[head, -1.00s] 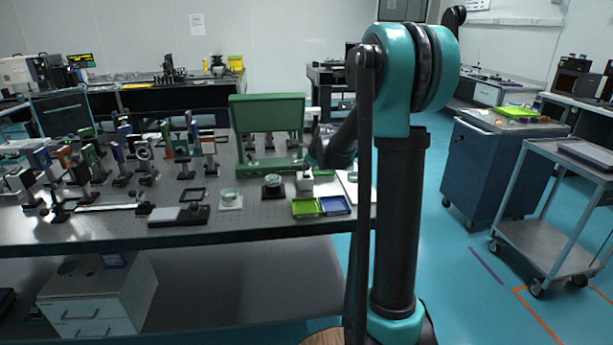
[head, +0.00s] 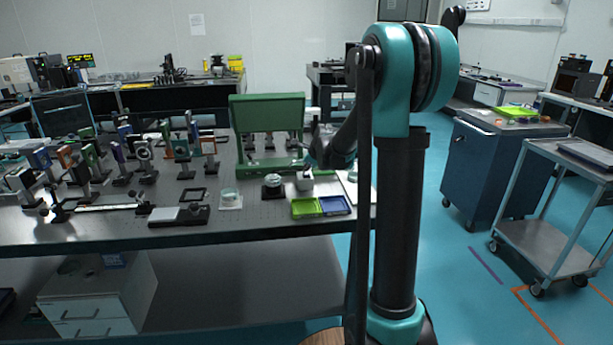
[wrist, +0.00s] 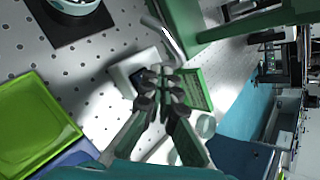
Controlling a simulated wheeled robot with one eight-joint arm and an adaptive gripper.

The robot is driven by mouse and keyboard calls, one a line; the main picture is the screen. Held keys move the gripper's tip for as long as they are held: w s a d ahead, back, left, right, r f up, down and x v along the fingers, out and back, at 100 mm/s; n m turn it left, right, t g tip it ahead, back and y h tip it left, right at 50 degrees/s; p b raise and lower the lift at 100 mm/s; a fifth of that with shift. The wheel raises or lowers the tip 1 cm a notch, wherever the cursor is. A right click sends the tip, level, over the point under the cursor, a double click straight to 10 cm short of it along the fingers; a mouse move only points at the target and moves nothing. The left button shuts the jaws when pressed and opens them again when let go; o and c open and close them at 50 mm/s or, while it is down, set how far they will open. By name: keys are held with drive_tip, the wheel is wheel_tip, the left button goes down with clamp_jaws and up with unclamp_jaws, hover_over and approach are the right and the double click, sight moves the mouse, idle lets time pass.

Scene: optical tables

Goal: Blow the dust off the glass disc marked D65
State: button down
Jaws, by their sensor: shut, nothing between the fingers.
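Two round glass pieces stand on the table: one on a white base (head: 230,196) and one on a black base (head: 273,181). I cannot read any marking, so I cannot tell which is D65, and dust is too small to see. The black base (wrist: 83,38) and part of its round piece (wrist: 75,5) show at the top left of the wrist view. My gripper (wrist: 162,78) is shut and empty, over or beside a small white block (wrist: 125,72). That block (head: 304,182) stands right of the black base in the head view.
A green tray (wrist: 35,125) and a blue tray (head: 334,205) lie at the table's front edge. A green stand (head: 268,110) rises behind the glass pieces. A clear round piece (wrist: 206,126) is right of my fingers. Several mounted optics crowd the table's left.

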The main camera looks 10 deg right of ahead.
sight(307, 175)
drive_tip(key=shift+f, duration=0.1)
idle(0.4)
drive_tip(key=shift+f, duration=0.3)
drive_tip(key=shift+f, duration=0.45)
idle(0.7)
drive_tip(key=shift+r, duration=0.85)
drive_tip(key=shift+r, duration=2.55)
